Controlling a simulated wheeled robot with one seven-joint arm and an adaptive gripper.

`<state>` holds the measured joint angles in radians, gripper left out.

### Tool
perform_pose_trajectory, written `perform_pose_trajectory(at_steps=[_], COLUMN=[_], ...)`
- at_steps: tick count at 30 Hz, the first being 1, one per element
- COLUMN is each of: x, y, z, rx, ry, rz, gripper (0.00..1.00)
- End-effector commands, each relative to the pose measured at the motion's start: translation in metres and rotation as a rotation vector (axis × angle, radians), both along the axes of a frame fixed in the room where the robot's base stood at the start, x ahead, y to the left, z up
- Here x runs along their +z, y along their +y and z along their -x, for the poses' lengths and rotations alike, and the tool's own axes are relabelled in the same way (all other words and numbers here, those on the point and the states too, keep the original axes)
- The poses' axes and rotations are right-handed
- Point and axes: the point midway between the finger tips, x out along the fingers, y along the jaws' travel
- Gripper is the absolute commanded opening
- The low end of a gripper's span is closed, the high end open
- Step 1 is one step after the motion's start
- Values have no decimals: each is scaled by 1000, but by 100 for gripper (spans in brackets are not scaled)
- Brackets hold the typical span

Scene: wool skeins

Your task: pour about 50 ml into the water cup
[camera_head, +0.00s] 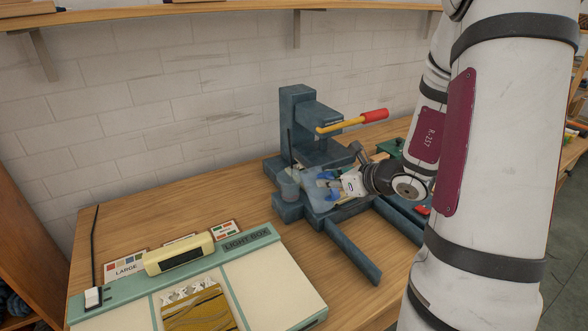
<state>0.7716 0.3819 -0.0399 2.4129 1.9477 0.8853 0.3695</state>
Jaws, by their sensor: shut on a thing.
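My gripper (327,184) is at the middle of the bench, in front of the blue-grey press. It is shut on a pale, bluish vessel (313,183), partly hidden by the fingers. Its full shape, tilt and contents are too small to tell. A small grey-blue, see-through cup (288,187) stands just left of it, by the press base, and looks upright. I cannot tell whether the vessel touches the cup, or how much water is in the cup.
The blue-grey press (297,115) has a red-and-yellow lever (352,121) above my gripper. A light box (278,283) with a yellow-brown skein (199,308) and a cream display unit (179,253) fills the front left. Bare wooden bench (160,205) lies left of the press.

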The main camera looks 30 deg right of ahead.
Motion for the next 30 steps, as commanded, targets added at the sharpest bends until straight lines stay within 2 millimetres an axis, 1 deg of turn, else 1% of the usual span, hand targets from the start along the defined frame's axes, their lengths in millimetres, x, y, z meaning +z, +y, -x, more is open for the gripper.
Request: perform_pose_trajectory(at_steps=[1, 5, 9, 12, 16, 19, 27, 28, 30], x=[2, -2, 13, 18, 23, 23, 31, 28, 25], y=[3, 5, 6, 7, 8, 10, 10, 11, 11], z=[-4, -14, -14, -19, -23, -32, -38, -47, -56], rx=[5, 4, 6, 5, 3, 11, 5, 8, 7], ry=[29, 112, 199, 264, 336, 380, 484, 494, 525], rz=[5, 21, 41, 53, 67, 79, 104, 110, 115], gripper=[0, 0, 0, 0, 0, 0, 0, 0, 0])
